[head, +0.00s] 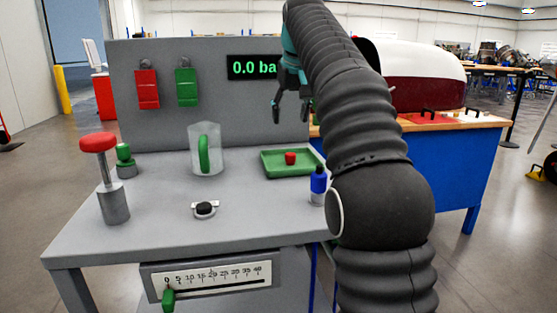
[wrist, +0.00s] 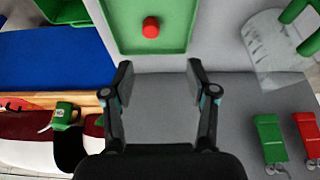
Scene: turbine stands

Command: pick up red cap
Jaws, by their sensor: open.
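The red cap (head: 290,158) is a small red cylinder sitting in the green tray (head: 268,170) on the grey stand, right of centre in the head view. In the wrist view the red cap (wrist: 151,27) lies inside the green tray (wrist: 177,50) near the top of the picture. My gripper (head: 291,121) is above the back of the stand, over the tray area, with its fingers apart and nothing between them. In the wrist view my gripper (wrist: 159,72) is open, and the cap is beyond its fingertips, apart from them.
A blue bottle (head: 318,187) stands in front of the tray, close to my arm. The grey back panel (head: 210,120) rises behind. A red-topped post (head: 98,145) stands far left.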

